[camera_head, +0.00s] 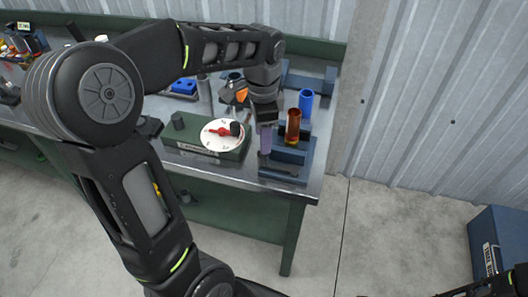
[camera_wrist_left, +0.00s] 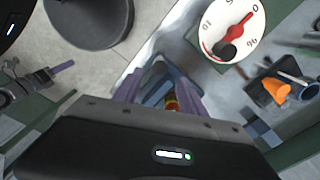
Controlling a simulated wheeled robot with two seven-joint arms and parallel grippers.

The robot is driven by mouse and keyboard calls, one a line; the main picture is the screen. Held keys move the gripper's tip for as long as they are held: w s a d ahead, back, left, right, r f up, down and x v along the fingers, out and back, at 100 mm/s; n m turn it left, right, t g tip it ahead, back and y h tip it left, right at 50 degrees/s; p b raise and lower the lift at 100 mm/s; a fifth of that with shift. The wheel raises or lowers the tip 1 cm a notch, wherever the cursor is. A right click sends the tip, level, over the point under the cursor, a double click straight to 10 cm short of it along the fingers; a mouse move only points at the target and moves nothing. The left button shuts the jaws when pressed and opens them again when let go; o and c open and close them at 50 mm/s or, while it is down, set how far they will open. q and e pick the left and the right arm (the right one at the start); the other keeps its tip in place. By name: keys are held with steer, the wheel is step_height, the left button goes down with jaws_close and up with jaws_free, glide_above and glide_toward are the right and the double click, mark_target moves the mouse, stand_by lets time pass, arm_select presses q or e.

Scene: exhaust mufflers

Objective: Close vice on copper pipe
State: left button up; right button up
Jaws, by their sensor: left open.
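The copper pipe (camera_head: 293,126) stands upright at the blue vice (camera_head: 288,172) near the table's right end. My left gripper (camera_head: 266,148) points down just left of the pipe, its lavender fingers over the vice. In the left wrist view its open fingers (camera_wrist_left: 168,98) straddle part of the blue vice (camera_wrist_left: 160,88). A small red and yellow patch shows between the fingers there; I cannot tell what it is. Contact between fingers and vice is not clear. My right gripper (camera_wrist_left: 50,75) shows at the left of the wrist view, its opening unclear.
A green box with a white dial (camera_head: 220,134) stands left of the vice. A blue cylinder (camera_head: 305,103) stands behind the pipe. A blue box (camera_head: 497,240) stands on the floor at the right.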

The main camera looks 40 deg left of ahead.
arm_select(q)
step_height(320, 180, down, 8)
steer(key=shift+r+p, duration=0.2)
steer(key=shift+p, duration=0.25)
jaws_close()
stand_by(0.4)
stand_by(1.0)
